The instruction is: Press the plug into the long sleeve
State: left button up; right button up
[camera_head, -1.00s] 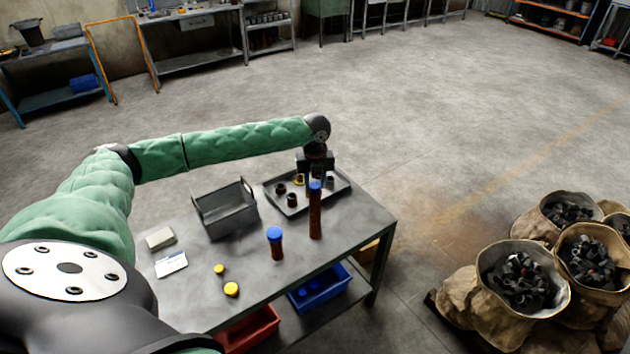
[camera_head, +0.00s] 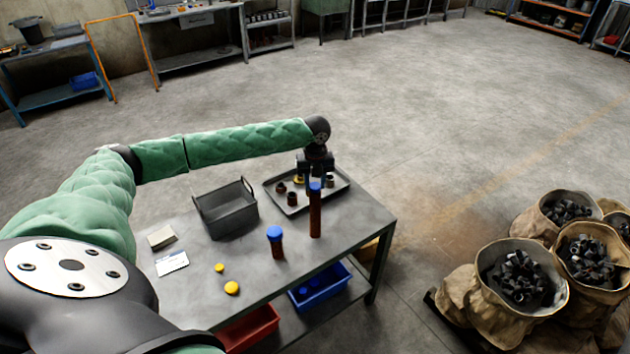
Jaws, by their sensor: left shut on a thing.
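The long sleeve (camera_head: 315,215) is a tall brown tube standing upright on the grey table (camera_head: 345,245), near its right side. A blue plug (camera_head: 315,187) shows at its top end. My left gripper (camera_head: 316,178) points down at the top of the long sleeve and is shut on the blue plug. The fingertips are small and dark, so how deep the plug sits cannot be told. A shorter brown sleeve (camera_head: 277,248) with a blue top stands to the left and nearer. My right gripper is not in view.
A grey tray (camera_head: 337,195) with several dark rings and a yellow piece lies behind the long sleeve. A grey open bin (camera_head: 228,215) stands left of it. Two yellow caps (camera_head: 231,288) (camera_head: 219,268) lie at the front. Sacks (camera_head: 480,295) stand on the floor at right.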

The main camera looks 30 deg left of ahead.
pick_arm(q)
jog(key=o, duration=1.5)
jog(key=shift+r+p, duration=2.2)
jog(key=shift+r, duration=0.3)
